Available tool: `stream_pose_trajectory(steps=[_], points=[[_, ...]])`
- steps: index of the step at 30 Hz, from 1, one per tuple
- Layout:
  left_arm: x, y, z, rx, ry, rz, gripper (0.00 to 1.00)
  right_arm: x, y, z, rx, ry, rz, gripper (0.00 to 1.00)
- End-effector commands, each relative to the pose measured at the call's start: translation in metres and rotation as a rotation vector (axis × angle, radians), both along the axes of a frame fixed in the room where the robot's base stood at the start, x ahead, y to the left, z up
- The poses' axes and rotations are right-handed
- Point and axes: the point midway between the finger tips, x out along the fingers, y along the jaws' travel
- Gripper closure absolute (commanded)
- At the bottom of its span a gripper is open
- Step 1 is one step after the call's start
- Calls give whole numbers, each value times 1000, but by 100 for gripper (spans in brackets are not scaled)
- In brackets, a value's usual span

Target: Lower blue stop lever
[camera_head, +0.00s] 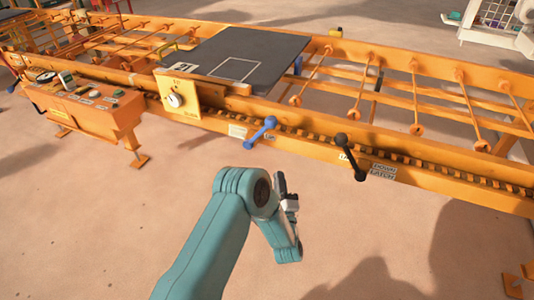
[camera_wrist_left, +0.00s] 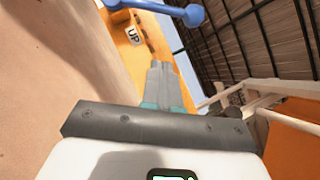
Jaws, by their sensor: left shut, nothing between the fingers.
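The blue stop lever (camera_head: 260,133) is a short bar with a ball at each end, mounted on the front of the orange frame. In the head view it slants, with its upper end to the right. In the left wrist view the lever (camera_wrist_left: 158,8) crosses the top edge, beyond the fingertips. My left gripper (camera_head: 280,178) is just below and slightly right of the lever, apart from it. Its fingers are together and empty, pointing toward the orange frame; they also show in the left wrist view (camera_wrist_left: 161,68). My right gripper is in neither view.
A black lever (camera_head: 351,157) sits to the right on the same frame, beside a "DOWN LATCH" label (camera_head: 383,171). An orange control box (camera_head: 88,108) and a yellow dial plate (camera_head: 178,98) stand to the left. A dark plate (camera_head: 235,58) lies on top. The floor in front is clear.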

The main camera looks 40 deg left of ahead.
Motion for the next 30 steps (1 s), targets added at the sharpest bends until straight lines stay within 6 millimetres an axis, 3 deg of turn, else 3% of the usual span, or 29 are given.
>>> stream_pose_trajectory(steps=[14,27,30], points=[[7,8,5,14,-1,12,100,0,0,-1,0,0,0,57],[69,65,33,15,-3,11,100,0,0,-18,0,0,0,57],[70,80,43,14,0,11,100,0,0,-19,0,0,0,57]])
